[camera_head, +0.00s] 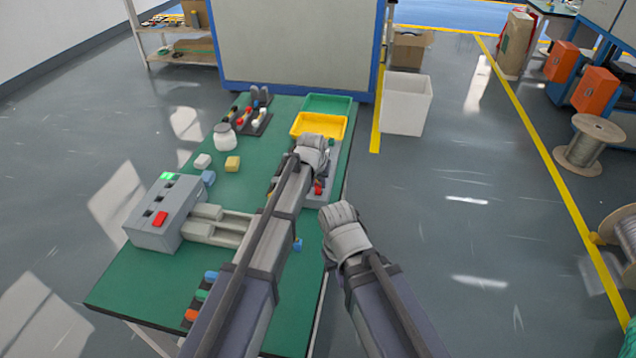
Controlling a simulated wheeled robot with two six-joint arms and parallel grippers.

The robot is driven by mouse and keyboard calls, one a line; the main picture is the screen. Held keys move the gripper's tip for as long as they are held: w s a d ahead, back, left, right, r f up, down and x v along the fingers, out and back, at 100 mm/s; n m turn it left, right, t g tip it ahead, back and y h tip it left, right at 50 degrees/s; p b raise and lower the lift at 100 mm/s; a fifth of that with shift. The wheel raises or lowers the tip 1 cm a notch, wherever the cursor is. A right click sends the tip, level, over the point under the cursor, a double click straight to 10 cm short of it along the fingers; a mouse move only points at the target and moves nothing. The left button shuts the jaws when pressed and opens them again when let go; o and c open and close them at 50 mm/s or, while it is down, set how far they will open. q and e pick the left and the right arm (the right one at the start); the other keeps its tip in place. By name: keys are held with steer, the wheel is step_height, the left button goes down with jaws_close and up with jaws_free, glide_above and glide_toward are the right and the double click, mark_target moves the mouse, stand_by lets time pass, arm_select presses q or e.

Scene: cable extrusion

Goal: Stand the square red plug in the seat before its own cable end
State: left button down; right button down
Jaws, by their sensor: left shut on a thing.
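My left gripper (313,146) is over the right side of the green table, beside the yellow tray. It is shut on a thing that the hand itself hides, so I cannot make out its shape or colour. A small red piece (318,188) shows just below the hand, at a grey block (322,199) by the table's right edge. I cannot tell whether this is the square plug or another red part. The arm hides much of the block and any seats there. My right gripper (341,217) hangs off the table's right edge; its fingertips are not clear.
A grey box (168,228) with a red button stands at the left. White (202,161), yellow (232,163) and blue (208,178) blocks lie near a white jar (225,138). Yellow (304,124) and green (327,105) trays are at the back.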

arm_select(q)
steer(key=shift+f+b, duration=0.55)
steer(key=shift+f, duration=0.1)
steer(key=c, duration=0.6)
jaws_free()
steer(key=shift+r, duration=0.15)
steer(key=p+v, duration=0.7)
steer(key=shift+r, duration=0.3)
steer(key=shift+s, duration=0.25)
steer(key=s+a+g+y, duration=0.1)
steer(key=s+a+g, duration=0.1)
steer(key=s, duration=1.2)
steer(key=s+a+f+m+g+y, duration=0.1)
steer(key=s+a+g, duration=0.1)
steer(key=s, duration=1.3)
steer(key=shift+s+a+f+m+g, duration=0.2)
steer(key=shift+a+f+m+g, duration=0.15)
steer(key=shift+a, duration=0.4)
